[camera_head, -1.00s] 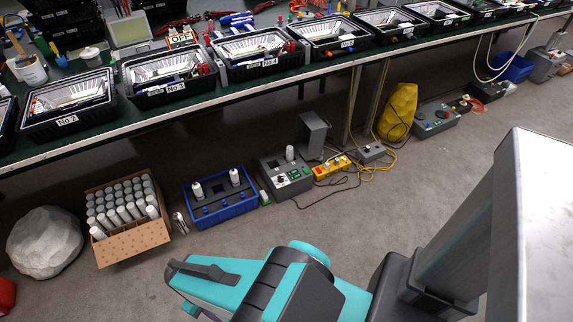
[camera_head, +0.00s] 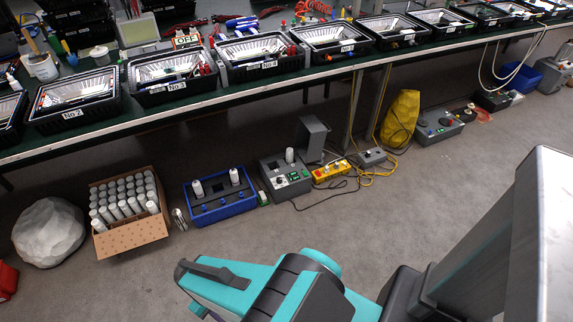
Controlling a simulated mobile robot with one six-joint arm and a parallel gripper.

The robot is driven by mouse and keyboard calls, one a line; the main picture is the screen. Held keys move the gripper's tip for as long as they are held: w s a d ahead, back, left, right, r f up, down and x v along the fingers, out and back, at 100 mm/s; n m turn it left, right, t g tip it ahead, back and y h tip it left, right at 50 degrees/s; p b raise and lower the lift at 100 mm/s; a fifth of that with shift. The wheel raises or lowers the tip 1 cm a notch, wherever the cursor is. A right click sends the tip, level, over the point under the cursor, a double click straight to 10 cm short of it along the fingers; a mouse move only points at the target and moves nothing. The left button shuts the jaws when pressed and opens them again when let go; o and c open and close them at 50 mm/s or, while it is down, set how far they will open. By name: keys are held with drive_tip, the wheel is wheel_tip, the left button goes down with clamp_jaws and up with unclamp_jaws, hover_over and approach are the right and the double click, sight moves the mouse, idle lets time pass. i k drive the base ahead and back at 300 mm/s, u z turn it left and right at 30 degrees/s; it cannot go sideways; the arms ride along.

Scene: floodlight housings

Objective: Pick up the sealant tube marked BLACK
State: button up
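No label reading BLACK is legible, so I cannot tell which tube is the marked one. Many white tubes stand in a cardboard box (camera_head: 133,238) on the floor at the left. In a blue crate (camera_head: 224,209) to its right stand two white tubes, a left one (camera_head: 197,188) and a right one (camera_head: 234,177). Another white cylinder (camera_head: 289,155) stands on a grey control unit (camera_head: 289,188). My teal and black arm crosses the bottom of the view, apart from all of these. My gripper's fingers cannot be made out.
A long green-topped table (camera_head: 160,112) carries several black trays of floodlight housings and tools. A pale boulder (camera_head: 48,232) lies left of the box. A yellow box (camera_head: 330,170), cables and a yellow sack (camera_head: 401,118) are on the floor. The foreground floor is mostly clear.

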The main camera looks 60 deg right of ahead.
sight(289, 153)
drive_tip(key=z, duration=0.1)
drive_tip(key=i, duration=0.95)
drive_tip(key=u, duration=0.05)
